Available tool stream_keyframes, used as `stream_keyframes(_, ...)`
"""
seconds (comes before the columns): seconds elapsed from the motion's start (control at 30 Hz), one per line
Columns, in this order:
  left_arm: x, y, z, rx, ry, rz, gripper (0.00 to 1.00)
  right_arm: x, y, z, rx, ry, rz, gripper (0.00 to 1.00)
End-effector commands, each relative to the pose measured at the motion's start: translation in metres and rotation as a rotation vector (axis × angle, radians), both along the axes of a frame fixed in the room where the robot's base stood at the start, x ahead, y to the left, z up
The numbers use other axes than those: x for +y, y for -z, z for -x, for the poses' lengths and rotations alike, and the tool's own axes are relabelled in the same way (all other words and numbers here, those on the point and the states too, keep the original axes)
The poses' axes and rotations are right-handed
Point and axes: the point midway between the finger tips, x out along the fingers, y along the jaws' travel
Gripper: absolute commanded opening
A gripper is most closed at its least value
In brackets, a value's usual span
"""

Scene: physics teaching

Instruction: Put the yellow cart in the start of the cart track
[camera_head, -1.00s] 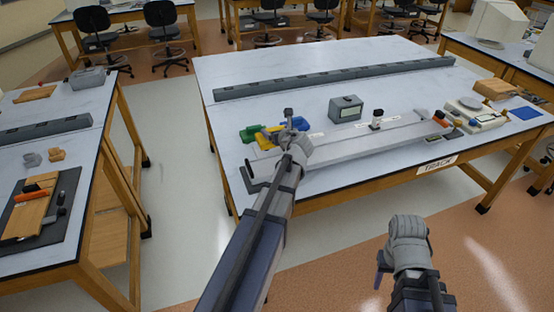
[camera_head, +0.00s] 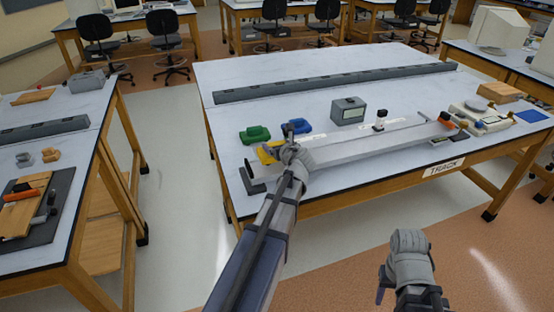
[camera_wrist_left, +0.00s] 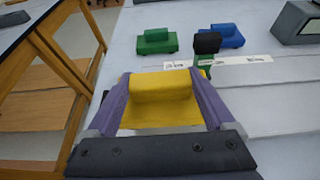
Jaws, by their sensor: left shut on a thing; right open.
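My left gripper (camera_wrist_left: 160,98) is shut on the yellow cart (camera_wrist_left: 162,88), with one finger on each side of it in the left wrist view. In the head view the yellow cart (camera_head: 266,153) shows partly behind my left gripper (camera_head: 286,148), near the left end of the cart track (camera_head: 375,143). I cannot tell whether the cart touches the table or the track. The track is a long grey rail along the table's front edge, with a dark end piece at the left. My right gripper (camera_head: 384,285) is open and empty in front of the table, over the floor.
A green cart (camera_head: 256,134) and a blue cart (camera_head: 297,127) stand behind the track's left end. A grey box (camera_head: 348,111) stands behind the track. A black-topped post (camera_head: 380,120) stands at the track's middle. A long dark bar (camera_head: 330,84) crosses the table farther back.

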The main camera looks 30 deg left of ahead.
Motion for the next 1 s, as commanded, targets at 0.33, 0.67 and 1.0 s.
stream_keyframes(0.33, 0.0, 0.031, 0.0, 0.0, 0.0, -0.001, 0.15, 0.0, 0.031, 0.0, 0.0, 0.0, 0.0, 0.5)
stream_keyframes(0.67, 0.0, 0.036, 0.0, 0.0, 0.0, -0.001, 0.15, 0.0, 0.036, 0.0, 0.0, 0.0, 0.0, 0.5)
stream_keyframes(1.0, 0.0, 0.039, 0.0, 0.0, 0.0, 0.0, 1.0, 0.0, 0.039, 0.0, 0.0, 0.0, 0.0, 0.5)
